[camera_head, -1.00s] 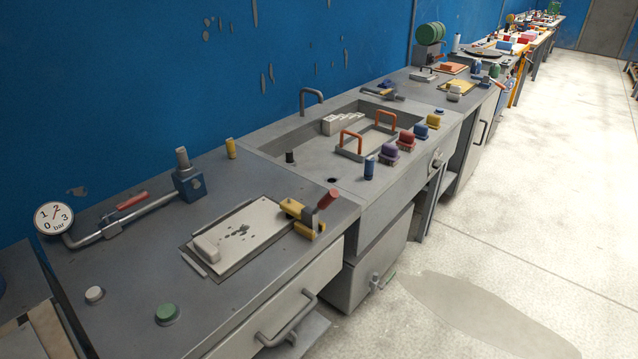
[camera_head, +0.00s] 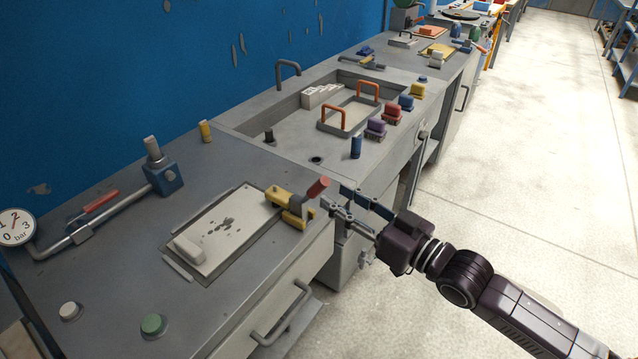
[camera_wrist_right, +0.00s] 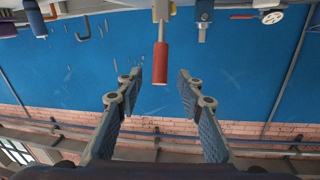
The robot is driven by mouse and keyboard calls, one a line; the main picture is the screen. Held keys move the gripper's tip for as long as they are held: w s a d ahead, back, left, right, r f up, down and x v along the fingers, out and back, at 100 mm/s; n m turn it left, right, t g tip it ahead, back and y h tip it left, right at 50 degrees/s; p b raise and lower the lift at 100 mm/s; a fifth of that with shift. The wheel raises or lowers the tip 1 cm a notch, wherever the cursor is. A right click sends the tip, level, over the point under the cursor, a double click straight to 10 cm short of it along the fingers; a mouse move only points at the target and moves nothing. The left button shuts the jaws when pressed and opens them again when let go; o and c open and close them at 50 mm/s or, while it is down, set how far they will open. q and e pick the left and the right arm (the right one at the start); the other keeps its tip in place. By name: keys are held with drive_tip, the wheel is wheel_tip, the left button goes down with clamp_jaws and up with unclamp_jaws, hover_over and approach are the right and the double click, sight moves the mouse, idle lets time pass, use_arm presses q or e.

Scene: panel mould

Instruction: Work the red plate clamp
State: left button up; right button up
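The red plate clamp has a yellow body (camera_head: 291,206) and a red handle (camera_head: 318,187), which is tilted up to the right. It sits at the right end of a plate (camera_head: 225,232) on the grey worktop. My right gripper (camera_head: 339,200) is just right of the handle in the head view, its fingers spread and empty. In the right wrist view the red handle (camera_wrist_right: 161,63) appears above and between the two open fingertips (camera_wrist_right: 157,76), apart from them. My left gripper is not in view.
A pressure gauge (camera_head: 16,228) and a pipe with a blue valve (camera_head: 164,178) stand at the back left. A sink (camera_head: 290,128) lies beyond the clamp.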

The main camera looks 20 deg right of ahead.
sight(320, 186)
drive_tip(key=shift+p+x, duration=0.35)
drive_tip(key=shift+x, duration=2.8)
clamp_jaws()
